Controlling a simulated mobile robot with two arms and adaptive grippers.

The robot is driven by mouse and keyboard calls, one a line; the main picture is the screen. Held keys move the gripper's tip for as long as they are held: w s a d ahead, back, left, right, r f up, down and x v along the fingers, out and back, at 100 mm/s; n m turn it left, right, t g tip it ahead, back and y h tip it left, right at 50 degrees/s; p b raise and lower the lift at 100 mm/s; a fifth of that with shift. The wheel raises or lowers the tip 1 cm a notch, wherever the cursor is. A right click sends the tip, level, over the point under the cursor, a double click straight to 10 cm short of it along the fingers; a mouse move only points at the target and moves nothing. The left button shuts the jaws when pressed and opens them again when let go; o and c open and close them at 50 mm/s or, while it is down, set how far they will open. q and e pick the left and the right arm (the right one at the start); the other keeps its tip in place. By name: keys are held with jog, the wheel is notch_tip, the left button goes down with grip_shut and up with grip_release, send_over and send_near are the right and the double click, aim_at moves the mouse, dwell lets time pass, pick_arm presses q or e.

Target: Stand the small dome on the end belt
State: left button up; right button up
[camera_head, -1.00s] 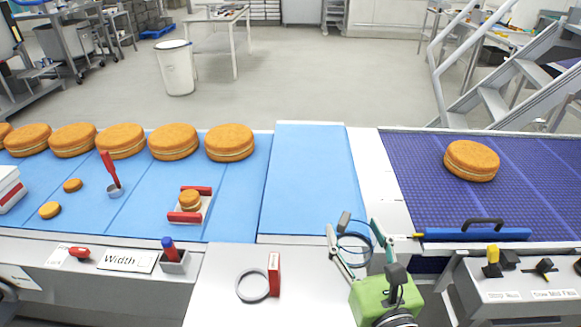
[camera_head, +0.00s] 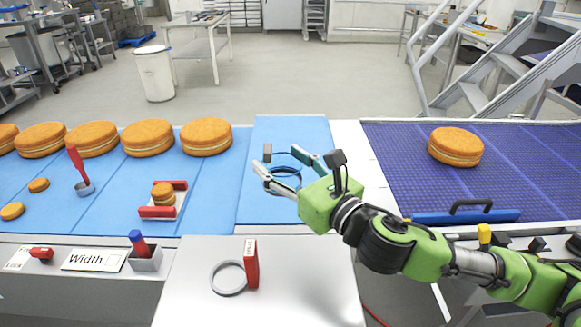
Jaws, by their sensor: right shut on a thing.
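My right gripper (camera_head: 284,160) reaches in from the right over the plain blue belt section (camera_head: 290,130). Its jaws are closed on a thin dark blue ring (camera_head: 285,172), held between the fingertips. A small filled round (camera_head: 163,188) sits in a white holder with red ends (camera_head: 158,212) on the left blue belt. Two small flat orange rounds (camera_head: 38,185) (camera_head: 12,211) lie further left. I cannot tell which of these is called the small dome. The purple belt (camera_head: 400,160) at the right carries one large filled round (camera_head: 455,146). My left gripper is out of view.
Several large filled rounds (camera_head: 205,136) line the far side of the blue belt. A red-handled tool (camera_head: 77,160) stands there. A grey ring (camera_head: 229,278) and red block (camera_head: 251,264) are on the front table. A blue bar (camera_head: 466,216) edges the purple belt.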

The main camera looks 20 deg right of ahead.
jog(key=w+d+f, duration=0.1)
jog(key=w+f, duration=0.2)
jog(key=w+d+f, duration=0.2)
jog(key=w, duration=0.2)
jog(key=w+d+f, duration=0.2)
jog(key=w+f, duration=0.1)
jog(key=w, duration=0.1)
jog(key=shift+f, duration=0.3)
jog(key=shift+w+d+f+b, duration=0.2)
jog(key=shift+w+f+b, duration=0.1)
jog(key=shift+f, duration=0.2)
notch_tip(320, 180, down, 3)
jog(key=shift+r, duration=0.1)
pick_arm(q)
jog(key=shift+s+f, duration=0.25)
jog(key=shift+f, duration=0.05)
pick_arm(e)
jog(key=shift+f, duration=0.25)
jog(key=o, duration=1)
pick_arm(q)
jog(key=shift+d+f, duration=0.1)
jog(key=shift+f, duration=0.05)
